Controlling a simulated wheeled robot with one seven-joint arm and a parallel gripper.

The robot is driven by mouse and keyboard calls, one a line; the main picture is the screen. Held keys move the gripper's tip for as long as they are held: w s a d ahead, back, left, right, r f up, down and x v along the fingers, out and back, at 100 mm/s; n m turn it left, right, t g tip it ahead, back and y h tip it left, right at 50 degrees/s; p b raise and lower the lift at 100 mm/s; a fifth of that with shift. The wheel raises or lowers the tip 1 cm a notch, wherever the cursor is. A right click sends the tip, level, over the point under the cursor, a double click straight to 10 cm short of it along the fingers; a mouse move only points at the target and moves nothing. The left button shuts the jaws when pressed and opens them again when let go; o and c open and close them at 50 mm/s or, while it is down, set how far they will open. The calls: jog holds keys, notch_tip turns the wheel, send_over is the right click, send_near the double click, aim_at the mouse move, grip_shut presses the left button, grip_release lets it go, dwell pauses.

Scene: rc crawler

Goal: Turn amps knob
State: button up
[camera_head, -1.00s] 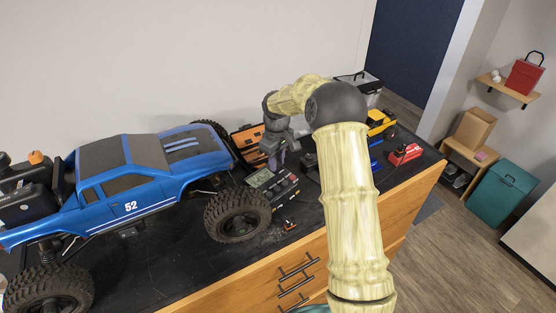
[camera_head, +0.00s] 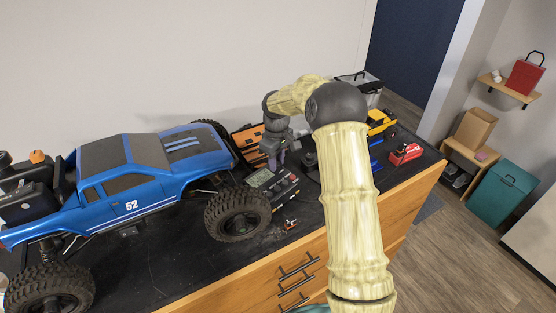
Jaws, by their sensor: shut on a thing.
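A dark charger box (camera_head: 275,185) with a grey-green display and several small controls on its front stands on the black worktop, just right of the blue truck's front wheel. My gripper (camera_head: 277,164) points down at the top right of the charger, against its back part. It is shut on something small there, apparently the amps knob. The fingers hide the knob, so its angle does not show.
The blue crawler truck (camera_head: 125,180) fills the left of the worktop (camera_head: 180,265). An open orange-lined case (camera_head: 248,138) lies behind the charger. A red item (camera_head: 404,154), a yellow item (camera_head: 380,122) and a grey toolbox (camera_head: 362,85) stand to the right.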

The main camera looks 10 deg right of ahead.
jog(key=shift+d, duration=0.2)
dwell(0.4)
dwell(0.3)
jog(key=o, duration=1)
jog(key=shift+w, duration=0.1)
jog(key=shift+w+r, duration=0.1)
jog(key=shift+r, duration=0.5)
notch_tip(320, 180, up, 16)
jog(key=b, duration=0.3)
jog(key=shift+r, duration=0.1)
